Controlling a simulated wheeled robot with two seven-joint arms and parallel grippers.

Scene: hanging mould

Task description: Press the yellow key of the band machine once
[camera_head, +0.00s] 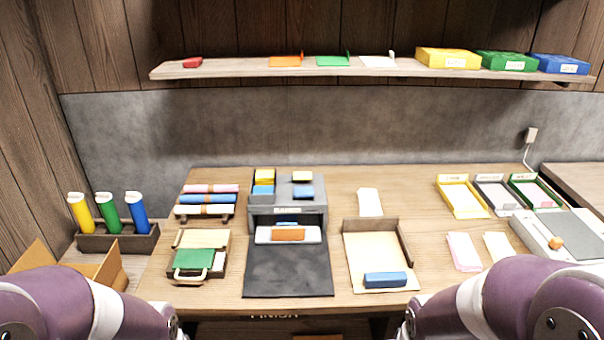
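The band machine (262,216) is a grey box with a small label on its front, standing at the middle of the table. On its top are a pale yellow block (302,176) and a blue block (303,193) on the right. A brighter yellow block (265,175) and a blue one (263,190) sit in a dark holder at its left. I cannot tell for sure which yellow block is the key. A white piece with an orange-brown top (288,235) lies at the machine's front opening. My arms show at the lower corners; both grippers are out of view.
A black mat (288,275) lies before the machine. Rolled cloths (209,198) and a green-topped case (194,259) are left. A cream tray (372,262) with a blue block (385,279) is right. Colored trays (464,204) stand farther right; a shelf (225,70) hangs above.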

